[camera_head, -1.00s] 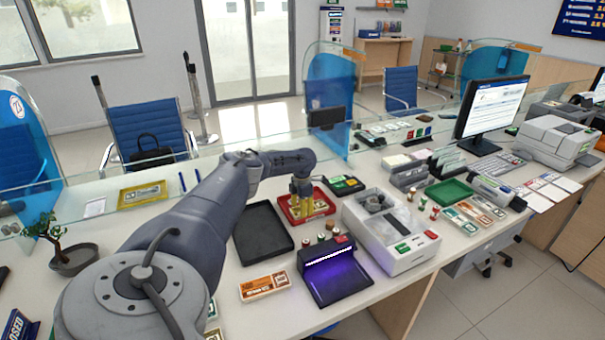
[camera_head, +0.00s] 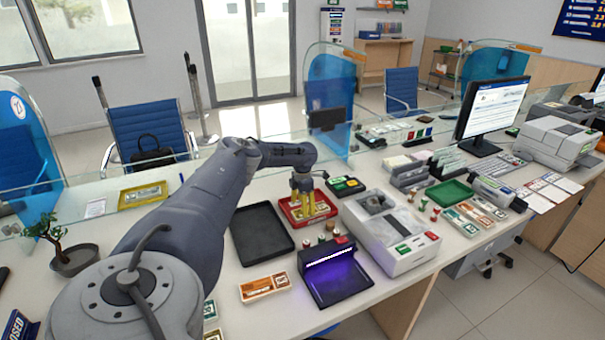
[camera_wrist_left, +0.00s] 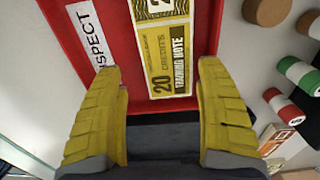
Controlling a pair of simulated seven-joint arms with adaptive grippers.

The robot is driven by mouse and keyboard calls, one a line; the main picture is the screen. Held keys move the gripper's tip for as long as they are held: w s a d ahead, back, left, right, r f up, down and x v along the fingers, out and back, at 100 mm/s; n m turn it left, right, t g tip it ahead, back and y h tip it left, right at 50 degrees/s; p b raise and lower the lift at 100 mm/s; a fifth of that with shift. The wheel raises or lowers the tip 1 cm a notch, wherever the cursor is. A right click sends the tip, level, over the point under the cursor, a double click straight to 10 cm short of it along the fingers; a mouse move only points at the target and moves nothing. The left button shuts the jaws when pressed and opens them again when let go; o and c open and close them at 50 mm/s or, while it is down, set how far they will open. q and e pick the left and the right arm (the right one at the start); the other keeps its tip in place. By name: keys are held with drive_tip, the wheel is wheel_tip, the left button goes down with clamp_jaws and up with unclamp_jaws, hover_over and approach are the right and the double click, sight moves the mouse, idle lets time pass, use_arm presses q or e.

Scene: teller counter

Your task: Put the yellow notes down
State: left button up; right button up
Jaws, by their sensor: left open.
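The yellow notes (camera_wrist_left: 168,55), a banded bundle printed "20 credits training note", lie flat in the red tray (camera_wrist_left: 72,35). In the head view the red tray (camera_head: 334,209) sits on the counter between the black tray and the white machine, the notes partly hidden by my fingers. My left gripper (camera_head: 304,207) is above the tray, fingers pointing down. In the left wrist view its yellow-padded fingers (camera_wrist_left: 160,75) are wide apart and empty, one on each side of the notes' near end and clear of them. My right gripper is not in view.
An empty black tray (camera_head: 262,236) lies left of the red one. A purple-lit device (camera_head: 335,275), a white machine (camera_head: 390,232) and several small stamps (camera_head: 329,231) stand close by. Orange notes (camera_head: 265,287) lie in front. A glass screen runs along the counter's far side.

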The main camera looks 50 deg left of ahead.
use_arm(q)
wheel_tip(320, 180, up, 10)
drive_tip(key=shift+f, duration=0.15)
idle(0.7)
idle(0.4)
